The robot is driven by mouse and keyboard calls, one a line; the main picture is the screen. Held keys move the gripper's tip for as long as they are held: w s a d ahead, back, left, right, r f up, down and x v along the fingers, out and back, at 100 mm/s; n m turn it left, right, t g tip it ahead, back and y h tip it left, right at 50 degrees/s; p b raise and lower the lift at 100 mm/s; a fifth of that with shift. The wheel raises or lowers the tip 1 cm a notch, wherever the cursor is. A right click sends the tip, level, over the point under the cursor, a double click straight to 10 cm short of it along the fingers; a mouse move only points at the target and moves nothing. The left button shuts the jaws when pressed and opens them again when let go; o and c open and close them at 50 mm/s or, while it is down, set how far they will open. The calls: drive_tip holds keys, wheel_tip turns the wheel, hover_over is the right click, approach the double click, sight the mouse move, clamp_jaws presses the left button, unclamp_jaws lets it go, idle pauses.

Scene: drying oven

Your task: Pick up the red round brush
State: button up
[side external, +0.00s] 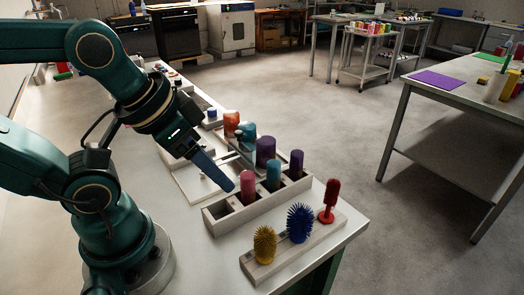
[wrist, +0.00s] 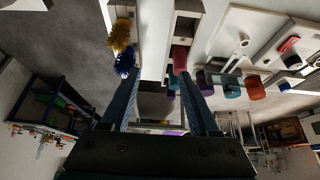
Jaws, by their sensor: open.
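The red round brush (side external: 330,200) stands upright at the right end of a light holder strip (side external: 290,252) near the table's front corner in the side view. A blue spiky brush (side external: 300,222) and a yellow spiky brush (side external: 265,244) stand beside it on the strip. My gripper (side external: 231,187) is open and empty, tilted down above the left side of a bin rack, well apart from the red brush. In the wrist view my gripper's two fingers (wrist: 161,73) are spread. The yellow (wrist: 120,35) and blue (wrist: 124,64) brushes show there; I cannot make out the red one.
The table's front edge lies just beyond the brush strip. Another table (side external: 450,95) stands apart at right.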

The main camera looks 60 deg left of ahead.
idle(0.3)
drive_tip(key=n+g, duration=0.2)
drive_tip(key=g, duration=0.3)
approach(333, 182)
wheel_tip(333, 182, down, 5)
drive_tip(key=s+a, duration=0.1)
drive_tip(key=s, duration=0.1)
drive_tip(key=shift+n+g, duration=0.3)
drive_tip(key=shift+n, duration=0.3)
drive_tip(key=f, duration=0.1)
drive_tip(key=w+f, duration=0.1)
drive_tip(key=f, duration=0.1)
drive_tip(key=w+d+f, duration=0.1)
drive_tip(key=f, duration=0.1)
drive_tip(key=shift+w+f, duration=0.1)
drive_tip(key=shift+w, duration=0.15)
drive_tip(key=shift+w+f, duration=0.15)
drive_tip(key=shift+f, duration=2.85)
clamp_jaws()
